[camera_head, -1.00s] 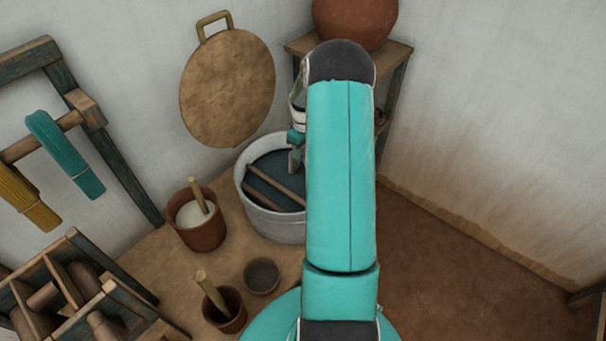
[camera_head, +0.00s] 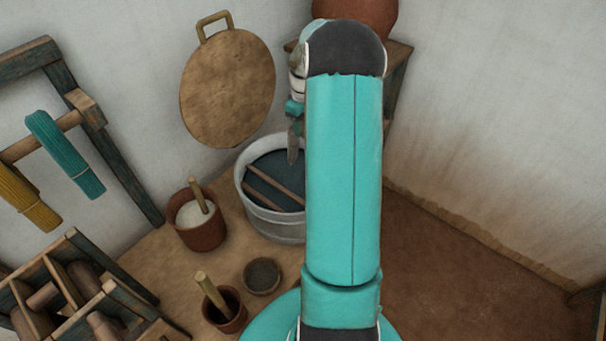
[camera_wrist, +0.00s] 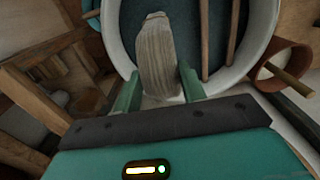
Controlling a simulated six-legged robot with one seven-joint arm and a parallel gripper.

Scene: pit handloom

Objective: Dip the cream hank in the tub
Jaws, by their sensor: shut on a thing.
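The cream hank (camera_wrist: 157,55) is between the two green fingers of my gripper (camera_wrist: 158,88) in the wrist view. The fingers are shut on it, and its free end extends over the dark liquid (camera_wrist: 200,25). I cannot tell whether that end touches the liquid. The white tub (camera_head: 246,192) stands on the floor in the head view, with two wooden sticks (camera_head: 277,184) lying across it. Its rim also shows in the wrist view (camera_wrist: 113,38). In the head view my gripper (camera_head: 293,145) is above the tub, partly hidden by my arm; the hank cannot be made out there.
A pot of white stuff with a stick (camera_head: 201,232) stands left of the tub. Nearer are a small dark bowl (camera_head: 262,276) and another pot with a stick (camera_head: 225,315). A rack (camera_head: 130,180) holds teal and yellow hanks. A round board (camera_head: 228,88) leans on the wall.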

